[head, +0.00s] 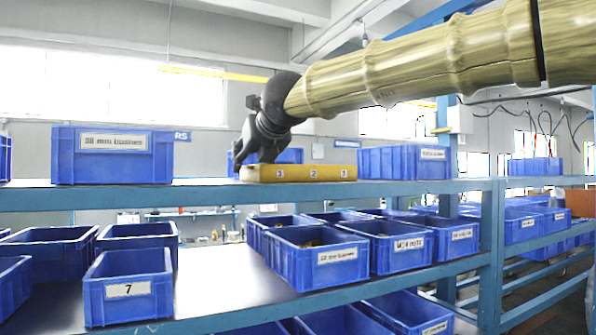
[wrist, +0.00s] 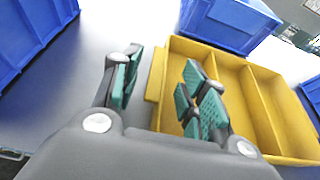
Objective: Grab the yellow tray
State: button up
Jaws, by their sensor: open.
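The yellow tray (head: 300,173) sits on the upper shelf in the head view, with small numbered labels on its front. The wrist view shows the tray (wrist: 157,75) from above, with dividers making long compartments that look empty. My gripper (head: 243,157) is at the tray's left end. In the wrist view my gripper (wrist: 160,88) is open, with the tray's left wall between its fingers. The left finger is outside the tray and the right finger is over or inside the left compartment. I cannot tell whether either finger touches the wall. The lower right finger hides part of the tray.
A blue bin (head: 112,155) stands left on the same shelf (head: 215,195), with free shelf between it and the tray. Another blue bin (head: 403,162) stands close at the tray's right. A blue bin (wrist: 228,22) is just behind the tray. Several bins fill the lower shelf.

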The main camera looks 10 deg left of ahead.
jog(key=x, duration=0.2)
jog(key=shift+w+a+f, duration=0.1)
jog(key=shift+w+a, duration=0.1)
jog(key=shift+a, duration=0.05)
jog(key=shift+s+d, duration=0.1)
jog(key=shift+d, duration=0.05)
jog(key=shift+c, duration=0.4)
grip_shut()
